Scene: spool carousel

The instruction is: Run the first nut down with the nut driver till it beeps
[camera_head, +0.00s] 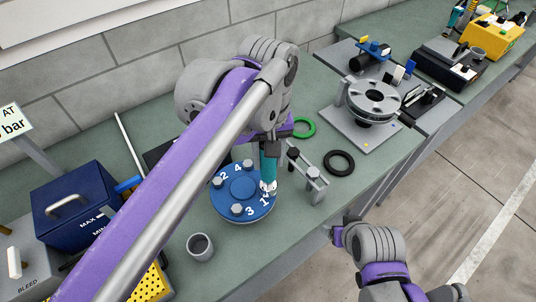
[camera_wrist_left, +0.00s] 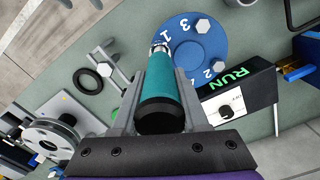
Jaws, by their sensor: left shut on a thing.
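The blue round flange (camera_head: 236,187) lies on the bench, marked 1 to 4, with grey hex nuts beside 2, 3 (camera_head: 237,209) and 4. My left gripper (camera_head: 270,143) is shut on the teal nut driver (camera_head: 268,170), which stands upright over the flange. Its silver socket end is down by the number 1 and hides the nut there; I cannot tell how far it is seated. The left wrist view shows the driver (camera_wrist_left: 158,85) between the fingers and the flange (camera_wrist_left: 182,52) beyond. My right gripper (camera_head: 338,234) is off the bench's front edge; its jaws are unclear.
A metal stand (camera_head: 312,180) and a black ring (camera_head: 339,163) lie right of the flange, a green ring (camera_head: 303,128) behind. A grey cup (camera_head: 200,247) stands in front. A dark box marked RUN (camera_wrist_left: 240,97) is close to the flange. A silver rotor fixture (camera_head: 373,98) stands farther right.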

